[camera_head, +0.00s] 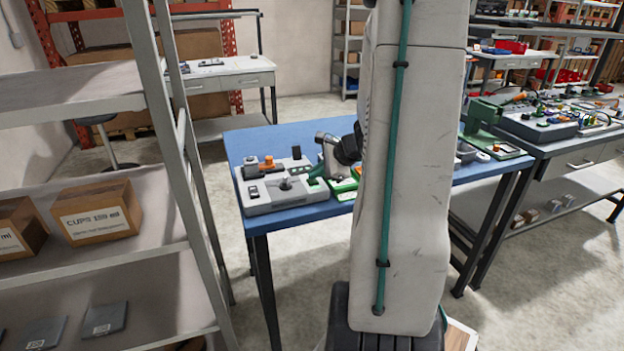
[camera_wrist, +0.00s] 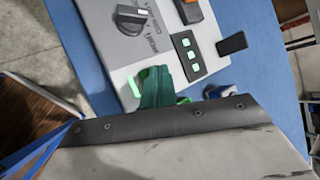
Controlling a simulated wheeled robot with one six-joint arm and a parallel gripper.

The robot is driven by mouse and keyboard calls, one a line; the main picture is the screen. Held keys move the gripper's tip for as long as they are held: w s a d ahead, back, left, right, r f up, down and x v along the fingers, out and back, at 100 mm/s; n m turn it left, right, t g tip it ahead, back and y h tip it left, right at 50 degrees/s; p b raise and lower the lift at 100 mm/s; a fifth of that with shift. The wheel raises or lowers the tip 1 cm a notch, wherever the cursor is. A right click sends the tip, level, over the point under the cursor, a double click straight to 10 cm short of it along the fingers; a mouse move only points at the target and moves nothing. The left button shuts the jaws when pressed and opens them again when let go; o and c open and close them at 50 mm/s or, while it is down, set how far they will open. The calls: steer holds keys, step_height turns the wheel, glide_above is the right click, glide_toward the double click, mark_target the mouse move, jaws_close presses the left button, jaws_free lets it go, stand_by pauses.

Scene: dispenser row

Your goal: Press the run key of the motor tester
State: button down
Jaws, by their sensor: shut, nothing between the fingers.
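The motor tester, a light grey box (camera_head: 262,205), sits on the blue table's left end. Its panel (camera_wrist: 105,45) fills the upper part of the wrist view. A black knob (camera_wrist: 130,18), a black strip with three lit pale-green keys (camera_wrist: 188,55) and a green lit bar (camera_wrist: 133,87) show there. The lettering is too small and turned to tell which key is run. My gripper (camera_wrist: 163,82) is shut and empty, its teal fingers over the panel below the key strip. Contact cannot be told. In the head view my arm partly hides the area right of the tester.
The blue table (camera_head: 320,212) also holds a green-based device (camera_head: 345,190) close right of the tester. A grey shelf upright (camera_head: 180,150) stands at the left, near the table. Another bench (camera_head: 560,150) with electrical gear stands at the right. Boxes (camera_head: 98,213) sit on the shelf.

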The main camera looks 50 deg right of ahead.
mark_target(316, 181)
steer(key=shift+r, duration=1)
steer(key=shift+r, duration=3)
